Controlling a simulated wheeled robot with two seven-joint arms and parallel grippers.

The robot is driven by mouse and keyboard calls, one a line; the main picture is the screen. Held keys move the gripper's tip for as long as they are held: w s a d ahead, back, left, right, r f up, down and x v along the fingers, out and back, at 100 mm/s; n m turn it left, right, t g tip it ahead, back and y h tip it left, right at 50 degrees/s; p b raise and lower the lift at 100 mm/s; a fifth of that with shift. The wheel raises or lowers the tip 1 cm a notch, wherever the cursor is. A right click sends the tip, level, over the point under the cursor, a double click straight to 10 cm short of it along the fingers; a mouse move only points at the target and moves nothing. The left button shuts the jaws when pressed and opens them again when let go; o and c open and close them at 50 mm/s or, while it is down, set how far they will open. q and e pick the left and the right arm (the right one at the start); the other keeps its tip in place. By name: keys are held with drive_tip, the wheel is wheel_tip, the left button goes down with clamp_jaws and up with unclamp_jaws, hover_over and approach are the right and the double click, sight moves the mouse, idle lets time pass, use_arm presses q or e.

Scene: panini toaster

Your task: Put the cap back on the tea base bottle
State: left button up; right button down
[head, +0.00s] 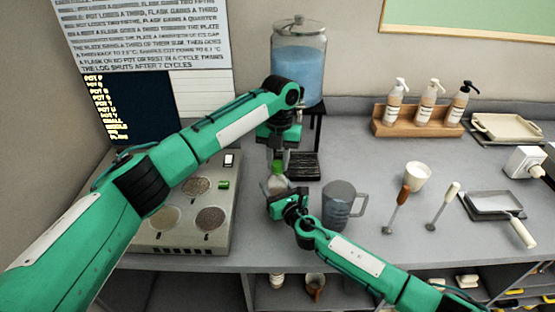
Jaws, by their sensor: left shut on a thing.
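The tea base bottle (277,184) stands upright near the middle of the counter, a pale bottle partly hidden by my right gripper. My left gripper (278,155) points down right above the bottle. It is shut on the small green cap (278,167), at the bottle's mouth; I cannot tell whether cap and bottle touch. My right gripper (284,193) is at the bottle's near side, around its lower part. Its fingers are mostly hidden, so its grip on the bottle cannot be made out.
A grey pitcher (341,204) stands close to the right of the bottle. A hotplate panel (168,240) with several round plates lies to the left. A glass dispenser (299,70) with blue liquid stands behind, over a black drip tray (304,166). A white cup (417,176) is further right.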

use_arm(q)
drive_tip(key=m, duration=0.4)
drive_tip(key=o, duration=0.9)
drive_tip(key=shift+r, duration=0.1)
drive_tip(key=shift+r, duration=2.2)
